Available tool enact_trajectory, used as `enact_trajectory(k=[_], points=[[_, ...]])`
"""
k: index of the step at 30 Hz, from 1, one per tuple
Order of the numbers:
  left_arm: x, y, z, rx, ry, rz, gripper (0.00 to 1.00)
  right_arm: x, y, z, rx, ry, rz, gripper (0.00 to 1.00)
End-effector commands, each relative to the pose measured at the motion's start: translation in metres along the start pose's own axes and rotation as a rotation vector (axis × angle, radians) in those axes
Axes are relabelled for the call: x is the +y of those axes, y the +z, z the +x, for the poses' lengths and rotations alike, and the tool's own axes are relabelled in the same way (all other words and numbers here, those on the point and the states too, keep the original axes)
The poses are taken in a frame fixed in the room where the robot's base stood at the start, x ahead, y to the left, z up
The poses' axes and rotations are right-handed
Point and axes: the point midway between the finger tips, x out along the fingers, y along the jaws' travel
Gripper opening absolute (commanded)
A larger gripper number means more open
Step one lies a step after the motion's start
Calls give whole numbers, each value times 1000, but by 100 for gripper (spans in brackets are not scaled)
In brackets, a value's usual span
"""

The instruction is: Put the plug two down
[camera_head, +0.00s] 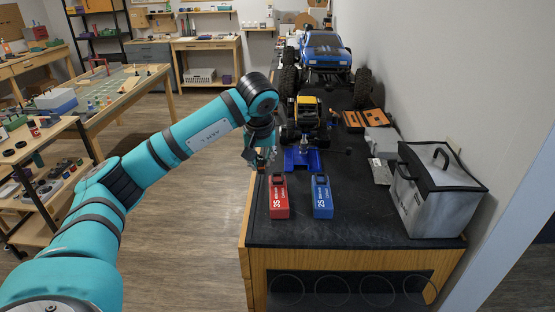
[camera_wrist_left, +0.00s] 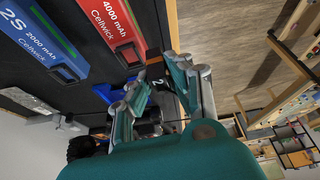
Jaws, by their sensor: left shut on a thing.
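My left gripper (camera_head: 262,160) is at the left edge of the black bench top, beside the blue stand (camera_head: 301,158). It is shut on a small dark piece, plug two (camera_wrist_left: 159,81), which shows between the fingers in the left wrist view with a white "2" on it. The fingers hide part of the plug in both views. I cannot tell whether it touches the bench. A red battery (camera_head: 279,196) marked 3S and a blue battery (camera_head: 321,196) marked 2S lie on the bench just nearer than the gripper. My right gripper is not in view.
A small crawler with a yellow top (camera_head: 307,105) sits by the blue stand. A big blue truck (camera_head: 325,50) is behind it. A grey bag (camera_head: 436,190) and an orange tool case (camera_head: 364,120) are on the right. Bare bench top lies in front of the batteries.

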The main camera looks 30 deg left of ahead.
Motion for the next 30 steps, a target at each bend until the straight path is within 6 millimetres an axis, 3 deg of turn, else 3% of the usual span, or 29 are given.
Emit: enact_trajectory(k=[3, 8, 12, 18, 30], points=[[26, -8, 2, -2, 2, 1, 0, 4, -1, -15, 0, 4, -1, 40], [40, -12, 9, -1, -1, 1, 0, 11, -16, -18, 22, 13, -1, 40], [41, -8, 20, -3, -3, 2, 0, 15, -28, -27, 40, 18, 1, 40], [41, 1, 41, -1, 0, 1, 0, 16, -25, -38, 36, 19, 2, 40], [41, 4, 48, -1, -1, 1, 0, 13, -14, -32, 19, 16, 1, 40]])
